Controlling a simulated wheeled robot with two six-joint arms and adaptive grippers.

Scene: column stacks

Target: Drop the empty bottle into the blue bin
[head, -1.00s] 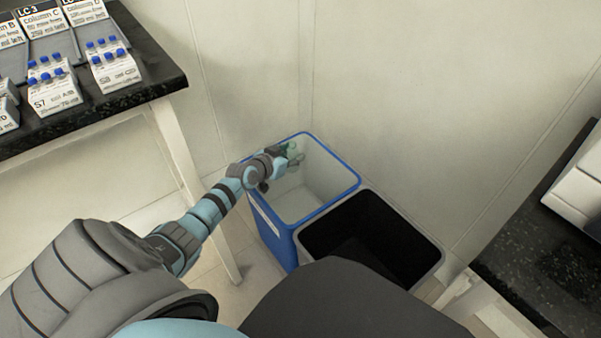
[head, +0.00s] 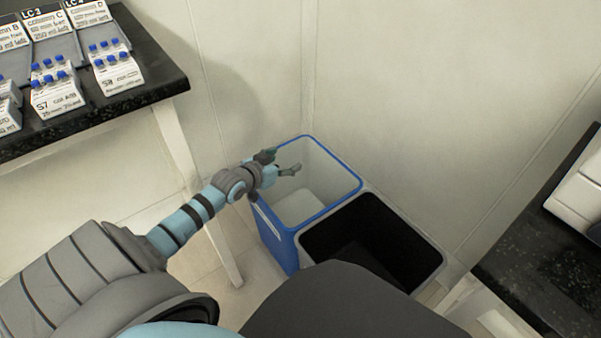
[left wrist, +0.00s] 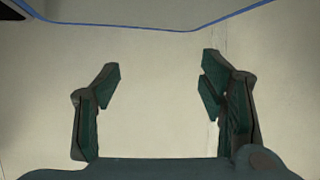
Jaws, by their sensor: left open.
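The blue bin (head: 278,238) stands on the floor against the wall, with a blue rim and a pale inside. My left gripper (head: 282,163) is over the bin's left part, near the rim, with its fingers spread. In the left wrist view the left gripper (left wrist: 160,85) has its two dark green fingers wide apart, with nothing between them. The bin's blue rim (left wrist: 185,30) crosses the top of that view. I cannot make out the bottle in either view; part of the bin's inside is hidden by the near wall and my gripper. My right gripper is not in view.
A black bin (head: 420,278) stands right beside the blue one. A dark bench (head: 150,85) with racks of blue-capped vials (head: 117,72) is at upper left. Another dark bench (head: 545,270) with a white box is at right. Walls close in behind the bins.

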